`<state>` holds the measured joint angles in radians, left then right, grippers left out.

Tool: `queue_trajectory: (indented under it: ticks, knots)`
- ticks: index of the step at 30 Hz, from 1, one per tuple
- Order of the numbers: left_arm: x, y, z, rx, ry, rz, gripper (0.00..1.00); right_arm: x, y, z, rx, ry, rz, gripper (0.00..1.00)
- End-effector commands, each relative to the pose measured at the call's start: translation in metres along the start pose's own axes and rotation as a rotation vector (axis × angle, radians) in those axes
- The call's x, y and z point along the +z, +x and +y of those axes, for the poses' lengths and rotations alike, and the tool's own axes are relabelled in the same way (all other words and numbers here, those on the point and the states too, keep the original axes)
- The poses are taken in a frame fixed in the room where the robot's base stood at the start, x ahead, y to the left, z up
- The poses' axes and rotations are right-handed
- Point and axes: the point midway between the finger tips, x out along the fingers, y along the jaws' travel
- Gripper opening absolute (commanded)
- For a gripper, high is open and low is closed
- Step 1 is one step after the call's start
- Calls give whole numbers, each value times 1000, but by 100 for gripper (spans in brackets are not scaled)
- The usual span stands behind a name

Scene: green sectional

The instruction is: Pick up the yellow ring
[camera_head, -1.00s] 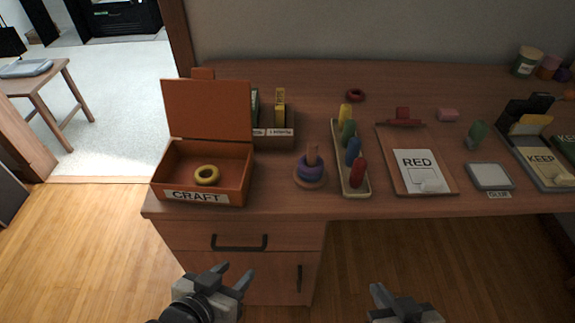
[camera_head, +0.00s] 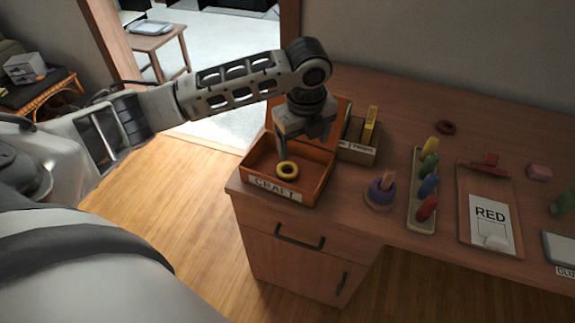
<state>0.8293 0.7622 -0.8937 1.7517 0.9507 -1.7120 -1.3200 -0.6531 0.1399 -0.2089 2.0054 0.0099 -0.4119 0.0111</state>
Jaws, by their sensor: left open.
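The yellow ring (camera_head: 287,177) lies flat inside the open orange-brown box labelled CRAFT (camera_head: 317,190), near its front left. My left gripper (camera_head: 296,152) points down over the box, just above and behind the ring. It is open and empty. One finger shows clearly, close to the ring's far left edge; I cannot tell if it touches. The other finger is hard to make out against the box. The gripper covers part of the box's raised lid. My right gripper is not in view.
Right of the box stands a peg (camera_head: 388,180) with purple rings. Beyond it are a tray of coloured pegs (camera_head: 423,222) and a RED clipboard (camera_head: 466,228). A dark red ring (camera_head: 446,128) lies farther back.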

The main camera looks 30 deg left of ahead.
Motion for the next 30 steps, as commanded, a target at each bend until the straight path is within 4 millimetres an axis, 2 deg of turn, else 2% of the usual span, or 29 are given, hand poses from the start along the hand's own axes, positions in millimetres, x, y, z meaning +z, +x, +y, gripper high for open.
queue_trajectory:
  ticks: [1,3,6,8,18,30]
  knots:
    - [13,-13,2,25,23,-20,76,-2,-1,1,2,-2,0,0]
    - [23,-21,6,54,51,-30,76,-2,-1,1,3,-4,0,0]
    - [29,-20,8,72,68,-35,76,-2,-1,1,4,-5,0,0]
    - [30,-11,10,77,71,-34,76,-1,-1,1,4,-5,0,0]
    - [32,60,14,73,68,-34,76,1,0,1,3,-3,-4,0]
    - [36,98,16,72,68,-35,76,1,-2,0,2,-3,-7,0]
